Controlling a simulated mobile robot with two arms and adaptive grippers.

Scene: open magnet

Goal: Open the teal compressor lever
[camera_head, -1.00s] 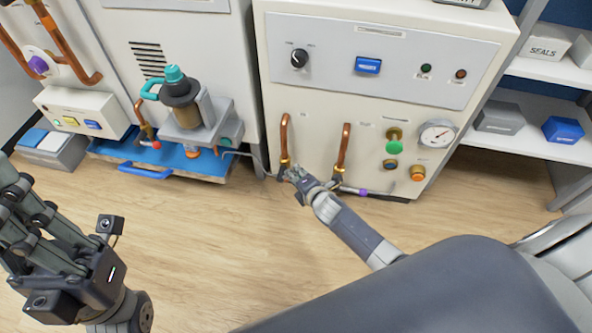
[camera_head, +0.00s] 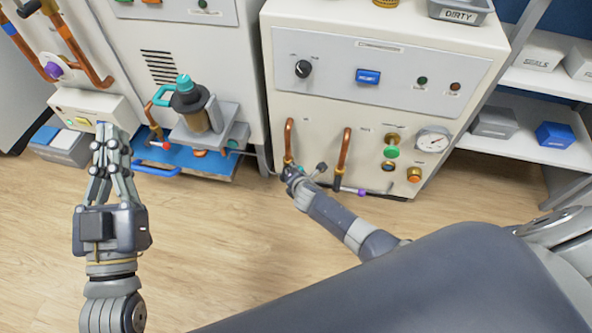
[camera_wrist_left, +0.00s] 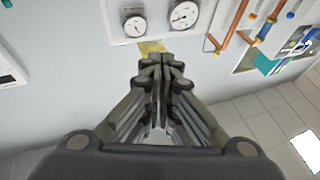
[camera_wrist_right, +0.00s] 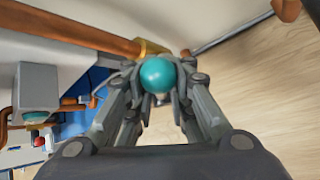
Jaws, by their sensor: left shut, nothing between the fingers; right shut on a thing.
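The teal ball knob (camera_wrist_right: 158,75) of the lever shows between the fingers of my right gripper in the right wrist view, close to a copper pipe with a brass collar. My right gripper (camera_wrist_right: 160,90) is shut on this knob. In the head view my right gripper (camera_head: 288,172) is low at the cabinet front, at the foot of the left copper pipe, and hides the knob. My left gripper (camera_head: 112,135) is shut and empty, pointing up in the picture at the left, above the floor. Its closed fingers also show in the left wrist view (camera_wrist_left: 161,65).
The cream cabinet (camera_head: 290,85) carries copper pipes (camera_head: 343,155), a gauge (camera_head: 432,139) and a green knob (camera_head: 391,152). Left of it, a dark canister (camera_head: 190,97) with a teal handle stands over a blue tray (camera_head: 205,165). Open floor (camera_head: 215,235) lies in front.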

